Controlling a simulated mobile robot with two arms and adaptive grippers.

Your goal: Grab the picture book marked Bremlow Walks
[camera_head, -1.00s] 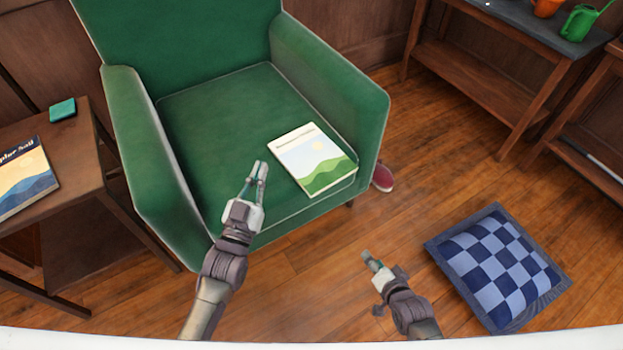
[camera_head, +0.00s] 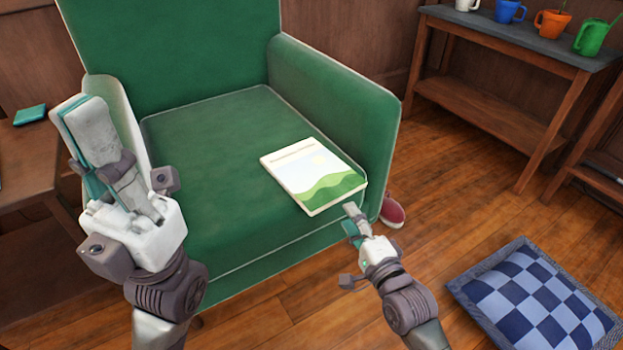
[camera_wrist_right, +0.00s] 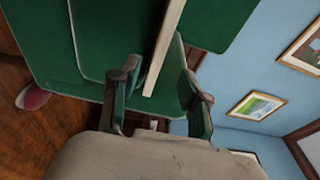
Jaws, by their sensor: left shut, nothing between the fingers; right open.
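A thin picture book (camera_head: 314,178) with green hills and a pale sun on its cover lies flat on the seat of the green armchair (camera_head: 215,150), its near corner by the front edge. Its title line is too small to read. My right gripper (camera_head: 352,216) is open just off the book's near right corner. In the right wrist view the book's pale edge (camera_wrist_right: 168,40) runs between the two open fingers (camera_wrist_right: 162,88); I cannot tell if they touch it. My left gripper (camera_head: 80,115) is shut and empty, raised close to the head camera over the chair's left arm.
A blue checkered cushion (camera_head: 535,300) lies on the floor at the right. A red shoe (camera_head: 392,211) is beside the chair. A side table (camera_head: 30,160) holds a teal item (camera_head: 30,115). A bench (camera_head: 520,50) with several mugs and a watering can stands at the back right.

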